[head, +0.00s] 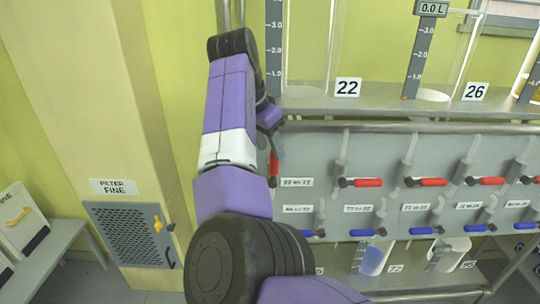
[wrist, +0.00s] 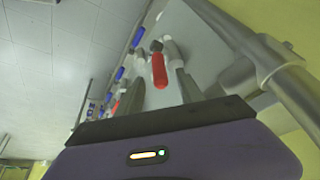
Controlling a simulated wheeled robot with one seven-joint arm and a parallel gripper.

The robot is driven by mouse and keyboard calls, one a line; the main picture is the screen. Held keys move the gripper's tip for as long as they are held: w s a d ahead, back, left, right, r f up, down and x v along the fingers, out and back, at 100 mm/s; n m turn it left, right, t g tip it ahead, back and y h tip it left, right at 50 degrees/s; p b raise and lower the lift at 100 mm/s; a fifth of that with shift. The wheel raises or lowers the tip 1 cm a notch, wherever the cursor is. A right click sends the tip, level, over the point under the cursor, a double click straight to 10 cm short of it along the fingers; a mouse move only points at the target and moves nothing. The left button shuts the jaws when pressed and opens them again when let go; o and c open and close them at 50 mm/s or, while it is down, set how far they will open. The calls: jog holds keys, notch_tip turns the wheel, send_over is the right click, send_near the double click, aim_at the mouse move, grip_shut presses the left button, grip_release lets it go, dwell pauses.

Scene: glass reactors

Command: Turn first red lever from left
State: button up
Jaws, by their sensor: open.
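The first red lever from the left (head: 273,164) shows in the head view just right of my arm, partly hidden by it. It stands about upright there, unlike the red levers to its right, which lie level. In the wrist view a red lever (wrist: 159,69) shows between the two fingers of my gripper (wrist: 163,82). The fingers are apart, and I cannot tell whether either touches the lever. In the head view my gripper (head: 272,130) is mostly hidden behind my arm, close to the grey panel.
More red levers (head: 368,182) and a row of blue levers (head: 362,232) line the grey panel (head: 390,148). Glass cylinders stand on the shelf above, by signs 22 (head: 347,87) and 26 (head: 474,91). A metal pipe (wrist: 290,80) runs close on the right in the wrist view.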

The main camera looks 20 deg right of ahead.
aim_at(275, 170)
jog(key=shift+p+x, duration=0.45)
jog(key=shift+x, duration=2.1)
grip_shut()
